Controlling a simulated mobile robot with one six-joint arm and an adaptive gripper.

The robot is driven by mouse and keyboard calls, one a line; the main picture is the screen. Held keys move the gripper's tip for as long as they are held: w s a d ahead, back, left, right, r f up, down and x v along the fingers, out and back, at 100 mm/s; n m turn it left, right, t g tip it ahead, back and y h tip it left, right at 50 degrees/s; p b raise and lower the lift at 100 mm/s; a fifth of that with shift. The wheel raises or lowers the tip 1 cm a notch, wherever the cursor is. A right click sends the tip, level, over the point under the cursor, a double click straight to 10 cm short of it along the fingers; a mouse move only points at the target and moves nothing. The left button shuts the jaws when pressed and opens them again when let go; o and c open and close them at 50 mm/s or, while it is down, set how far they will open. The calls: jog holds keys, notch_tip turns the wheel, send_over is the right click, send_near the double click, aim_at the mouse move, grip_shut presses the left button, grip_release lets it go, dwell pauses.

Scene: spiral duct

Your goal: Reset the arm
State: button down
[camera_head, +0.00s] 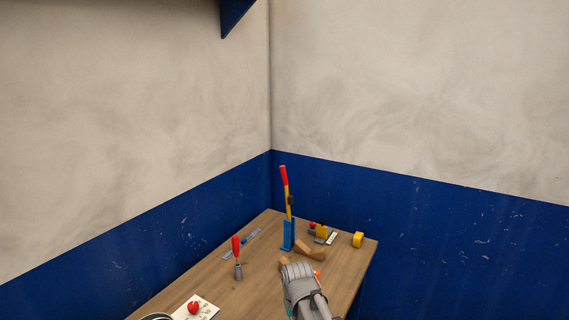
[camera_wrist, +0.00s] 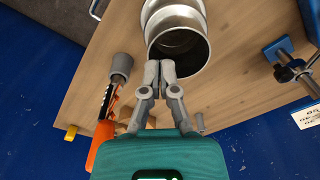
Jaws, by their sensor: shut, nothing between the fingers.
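My gripper shows in the wrist view (camera_wrist: 159,70), its two grey fingers closed together with nothing between them. The fingertips are just in front of the open end of a shiny metal duct (camera_wrist: 187,50) and overlap its rim in the picture; I cannot tell whether they touch it. In the head view my grey arm reaches in from the bottom over the right part of the wooden table (camera_head: 205,278), and the fingertips are hidden there.
A blue stand with a red-topped lever (camera_head: 287,235), a wood block (camera_head: 309,251) and a yellow item (camera_head: 358,239) stand near the arm. A red-handled tool (camera_head: 237,256) is left. An orange tool (camera_wrist: 103,148) is beside the gripper. Walls meet behind the table.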

jog(key=s+d+m, duration=0.3)
jog(key=s+d, duration=0.1)
jog(key=d, duration=1)
notch_tip(320, 180, down, 7)
jog(key=s+b, duration=0.3)
jog(key=b, duration=0.4)
